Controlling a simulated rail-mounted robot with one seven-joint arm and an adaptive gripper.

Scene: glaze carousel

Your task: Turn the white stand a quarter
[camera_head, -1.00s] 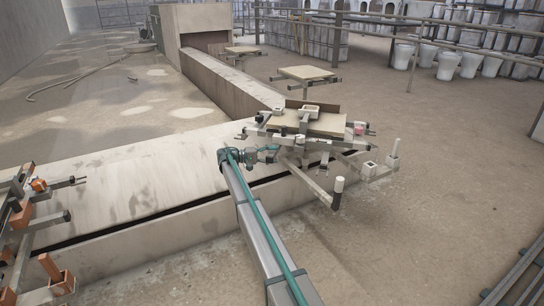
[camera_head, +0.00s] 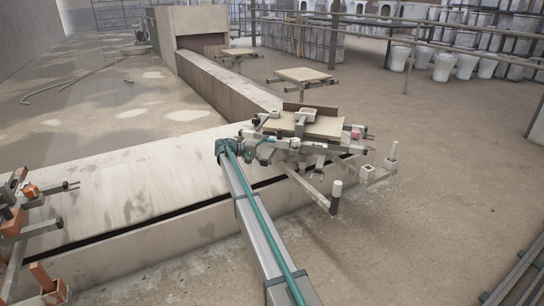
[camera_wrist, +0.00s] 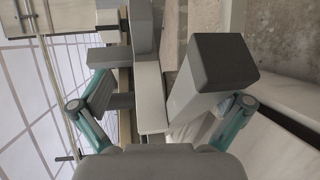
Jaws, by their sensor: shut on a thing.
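The white stand (camera_head: 355,160) has pale bars reaching out several ways, some with upright pegs or cups. A beige board (camera_head: 318,126) lies on top of it. It stands at the bend of the concrete channel. My gripper (camera_head: 268,148) is at the stand's left side in the head view. In the wrist view, my gripper (camera_wrist: 150,100) has its teal-jointed fingers around pale bars of the stand (camera_wrist: 150,95) and is shut on it. A dark-capped bar end (camera_wrist: 222,62) sits in front of the right finger. The exact contact is partly hidden.
An orange-and-grey stand (camera_head: 30,190) is at the far left by the channel (camera_head: 130,190). Two other board-topped stands (camera_head: 304,75) (camera_head: 240,52) stand farther back. White toilet bowls (camera_head: 443,66) and racks line the back. Metal bars lie at lower right (camera_head: 515,280). The floor at right is open.

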